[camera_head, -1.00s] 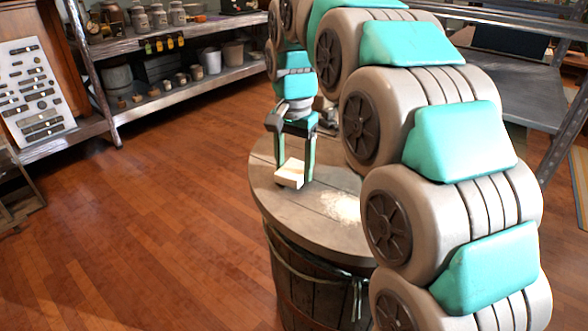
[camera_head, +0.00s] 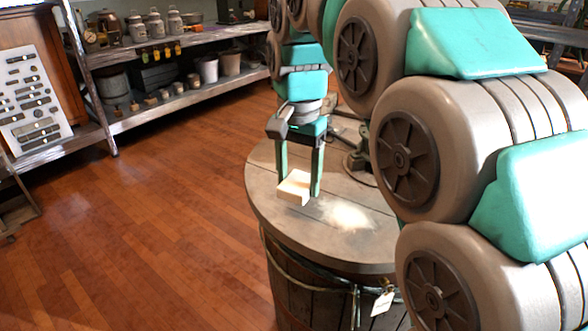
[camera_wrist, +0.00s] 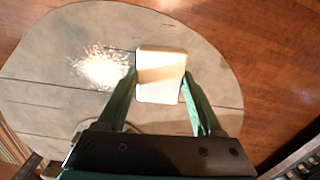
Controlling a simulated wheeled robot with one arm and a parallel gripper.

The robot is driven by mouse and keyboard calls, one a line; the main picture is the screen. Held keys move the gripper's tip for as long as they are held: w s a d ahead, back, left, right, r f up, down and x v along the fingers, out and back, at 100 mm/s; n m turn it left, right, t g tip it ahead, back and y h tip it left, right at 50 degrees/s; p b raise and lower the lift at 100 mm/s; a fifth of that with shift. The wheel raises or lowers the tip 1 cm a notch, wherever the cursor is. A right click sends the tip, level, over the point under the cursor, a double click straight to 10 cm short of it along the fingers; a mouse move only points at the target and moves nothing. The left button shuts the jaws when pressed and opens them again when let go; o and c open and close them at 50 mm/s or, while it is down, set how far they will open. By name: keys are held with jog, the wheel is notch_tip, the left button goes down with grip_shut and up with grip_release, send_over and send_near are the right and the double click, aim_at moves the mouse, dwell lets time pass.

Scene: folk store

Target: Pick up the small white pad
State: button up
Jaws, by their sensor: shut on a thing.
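The small white pad (camera_head: 294,187) is a pale block between the fingers of my gripper (camera_head: 299,184), over the round wooden top of the barrel table. In the wrist view the pad (camera_wrist: 161,76) sits between both green fingertips of my gripper (camera_wrist: 161,84), one on each side. My gripper is shut on it. The pad looks held above the top, but the exact gap cannot be told.
The round barrel top (camera_head: 275,215) bears a patch of white powder (camera_head: 348,215) right of the pad. Dark metal gear (camera_head: 362,165) stands behind, partly hidden by my arm. Shelves with pots (camera_head: 208,68) line the back left. The wooden floor (camera_head: 150,220) at left is clear.

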jog(key=s, duration=0.3)
jog(key=s+d, duration=0.1)
jog(key=s, duration=0.2)
jog(key=s+d+r, duration=0.1)
jog(key=s, duration=0.2)
jog(key=shift+s+b, duration=0.2)
jog(key=shift+b, duration=0.2)
